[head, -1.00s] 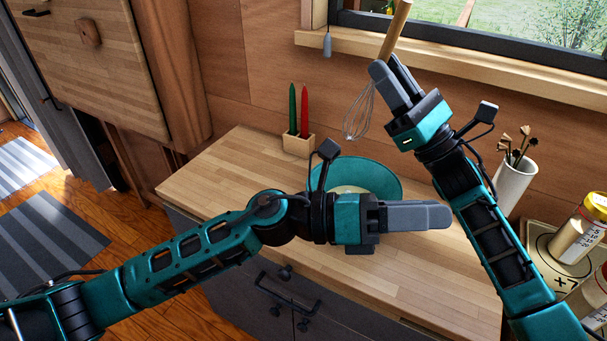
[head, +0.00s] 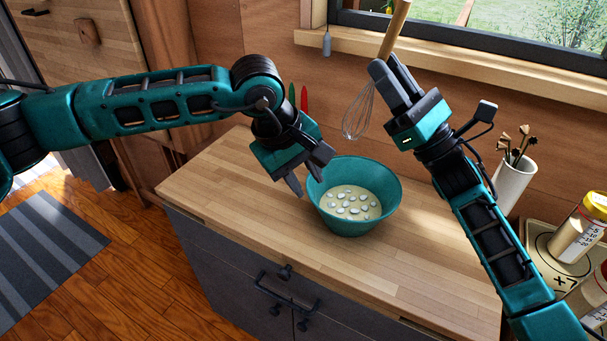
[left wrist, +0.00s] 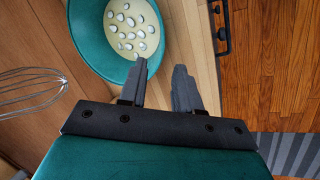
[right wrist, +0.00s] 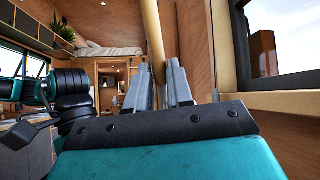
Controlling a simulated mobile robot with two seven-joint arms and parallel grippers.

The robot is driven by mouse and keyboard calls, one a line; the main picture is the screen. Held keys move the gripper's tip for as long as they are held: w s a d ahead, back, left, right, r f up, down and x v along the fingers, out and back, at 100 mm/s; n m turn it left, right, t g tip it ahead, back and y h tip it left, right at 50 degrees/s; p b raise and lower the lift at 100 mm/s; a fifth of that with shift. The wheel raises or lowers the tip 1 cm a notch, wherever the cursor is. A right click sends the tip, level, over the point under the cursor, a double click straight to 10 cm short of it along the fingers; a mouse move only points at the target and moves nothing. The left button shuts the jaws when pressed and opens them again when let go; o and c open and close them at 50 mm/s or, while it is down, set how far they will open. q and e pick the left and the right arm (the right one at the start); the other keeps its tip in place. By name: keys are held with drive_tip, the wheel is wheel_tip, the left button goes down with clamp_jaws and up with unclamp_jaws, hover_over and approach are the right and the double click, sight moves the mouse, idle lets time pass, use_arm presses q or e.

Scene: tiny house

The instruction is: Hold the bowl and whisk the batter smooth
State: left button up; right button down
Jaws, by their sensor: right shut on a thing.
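A teal bowl (head: 335,222) stands upright on the wooden counter. It holds pale batter (head: 352,212) with several whitish lumps in it. My left gripper (head: 308,172) is open and empty at the bowl's left rim. In the left wrist view the bowl (left wrist: 88,42) lies just beyond its fingers (left wrist: 160,80), one fingertip close to the rim; I cannot tell whether they touch. My right gripper (head: 389,78) is shut on the wooden handle of the whisk (head: 359,112), up behind the bowl. The whisk's wire loops hang clear of the bowl. The handle also shows in the right wrist view (right wrist: 155,35).
The counter (head: 255,250) is clear in front of the bowl. Red and green candles (head: 304,97) stand behind my left arm, mostly hidden. A white cup of utensils (head: 514,182) and a yellow-lidded jar (head: 580,228) stand at the right. The window sill (head: 450,67) is behind.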

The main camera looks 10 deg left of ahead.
sight(321, 212)
use_arm(q)
drive_tip(key=x, duration=1.2)
drive_tip(key=shift+w+a, duration=0.1)
drive_tip(key=shift+a, duration=0.1)
clamp_jaws()
idle(1.0)
